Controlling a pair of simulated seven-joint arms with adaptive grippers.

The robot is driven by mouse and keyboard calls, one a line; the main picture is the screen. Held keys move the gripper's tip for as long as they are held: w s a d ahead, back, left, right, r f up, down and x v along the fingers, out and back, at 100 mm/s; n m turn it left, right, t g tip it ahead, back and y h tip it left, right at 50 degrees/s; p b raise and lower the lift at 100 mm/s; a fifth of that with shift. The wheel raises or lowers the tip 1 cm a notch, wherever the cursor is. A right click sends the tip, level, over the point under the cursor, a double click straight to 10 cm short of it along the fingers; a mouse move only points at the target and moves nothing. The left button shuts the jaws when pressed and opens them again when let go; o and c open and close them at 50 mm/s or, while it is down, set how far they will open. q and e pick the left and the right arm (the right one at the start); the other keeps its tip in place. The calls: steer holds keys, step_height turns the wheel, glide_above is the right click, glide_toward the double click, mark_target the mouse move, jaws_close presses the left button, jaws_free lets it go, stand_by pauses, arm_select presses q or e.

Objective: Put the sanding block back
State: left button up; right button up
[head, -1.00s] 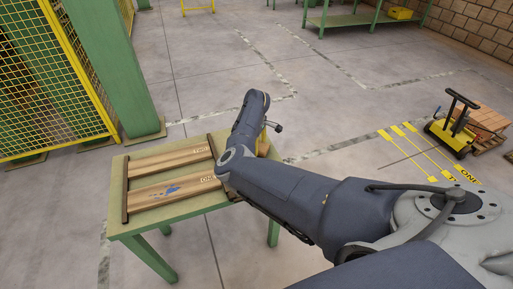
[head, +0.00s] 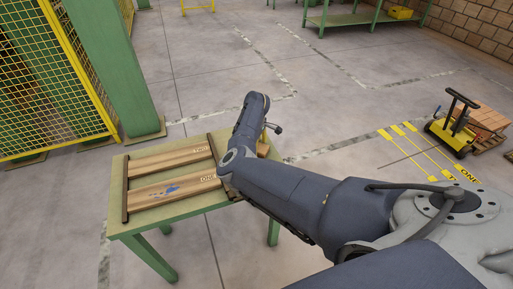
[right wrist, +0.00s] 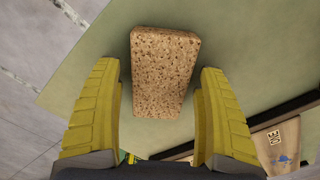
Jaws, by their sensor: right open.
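The sanding block (right wrist: 164,70), a speckled tan-brown brick, shows in the right wrist view over the green table top. My right gripper (right wrist: 161,74) has its two yellow fingers spread, one on each side of the block, with a visible gap to each. I cannot tell whether the block rests flat on the table. In the head view my right arm reaches over the table's right end and hides most of the gripper. A small tan patch beside the arm there is too small to name surely. My left gripper is not in view.
The green table (head: 117,207) carries two wooden boards in dark end rails, marked TWO (head: 165,160) and ONE (head: 150,192), the latter with a blue smear. A yellow mesh fence and green post (head: 112,70) stand behind left. A yellow pallet truck (head: 452,133) stands right.

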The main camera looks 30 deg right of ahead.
step_height(320, 180, up, 12)
steer(key=shift+r, duration=0.15)
stand_by(0.5)
